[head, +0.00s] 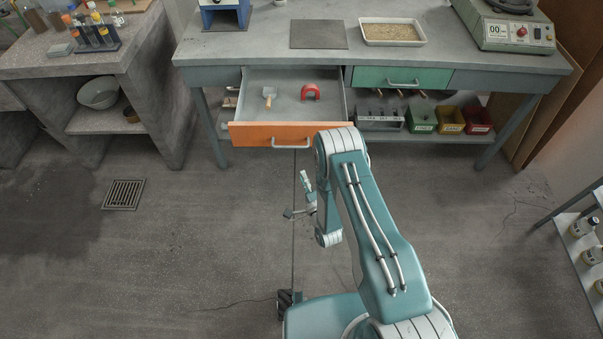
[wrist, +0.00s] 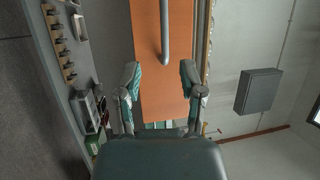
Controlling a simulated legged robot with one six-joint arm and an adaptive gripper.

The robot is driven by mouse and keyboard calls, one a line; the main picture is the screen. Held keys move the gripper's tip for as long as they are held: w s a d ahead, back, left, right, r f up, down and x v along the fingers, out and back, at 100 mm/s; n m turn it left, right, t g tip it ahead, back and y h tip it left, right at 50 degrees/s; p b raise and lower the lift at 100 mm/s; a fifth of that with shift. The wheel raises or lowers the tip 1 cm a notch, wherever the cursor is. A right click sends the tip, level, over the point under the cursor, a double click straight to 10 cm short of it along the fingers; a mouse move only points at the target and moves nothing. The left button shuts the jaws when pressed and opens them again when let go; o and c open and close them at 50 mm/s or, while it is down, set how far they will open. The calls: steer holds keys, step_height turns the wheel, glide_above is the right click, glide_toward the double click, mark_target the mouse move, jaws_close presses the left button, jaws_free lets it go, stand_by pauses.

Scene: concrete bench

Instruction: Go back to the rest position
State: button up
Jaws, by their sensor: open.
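My arm reaches forward from my body, bent at the elbow, in the head view. My gripper (head: 299,196) hangs in front of the bench, apart from the open orange-fronted drawer (head: 268,134). In the wrist view my gripper (wrist: 160,74) shows two spread fingers with nothing between them. The orange drawer front (wrist: 148,45) and its grey bar handle (wrist: 165,32) lie beyond the fingertips. The drawer holds a small wood-handled tool (head: 269,96) and a red horseshoe-shaped piece (head: 310,92).
The bench top (head: 265,43) carries a tray of grains (head: 392,32) and a green device (head: 509,32). A closed green drawer (head: 402,77) is to the right, above several coloured bins. A shelf (head: 574,240) stands far right.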

steer(key=shift+w+r, duration=0.1)
stand_by(0.3)
steer(key=w+d+r+n+g+h, duration=0.1)
steer(key=w+r+n, duration=0.1)
steer(key=w+r, duration=0.45)
steer(key=w+d+r+n+g+h, duration=0.1)
steer(key=w+r+n+g+h, duration=0.15)
steer(key=r, duration=0.65)
steer(key=s+d+r+n+g+h, duration=0.2)
steer(key=d+r, duration=0.2)
steer(key=r, duration=1)
steer(key=s+d+r+n+g, duration=0.2)
steer(key=s+d+r, duration=0.1)
steer(key=s+r, duration=0.4)
steer(key=s+d+r+n+g, duration=0.1)
steer(key=s+r, duration=0.1)
steer(key=s, duration=0.7)
steer(key=s+d+r+n+g+h, duration=0.1)
steer(key=s+r+n+g, duration=0.1)
steer(key=s, duration=0.8)
steer(key=s+d+r+n+g, duration=0.1)
steer(key=s+d+r+g, duration=0.1)
steer(key=s, duration=0.7)
steer(key=shift+s+r+h, duration=0.2)
steer(key=shift+r+h, duration=0.05)
steer(key=shift+h, duration=0.1)
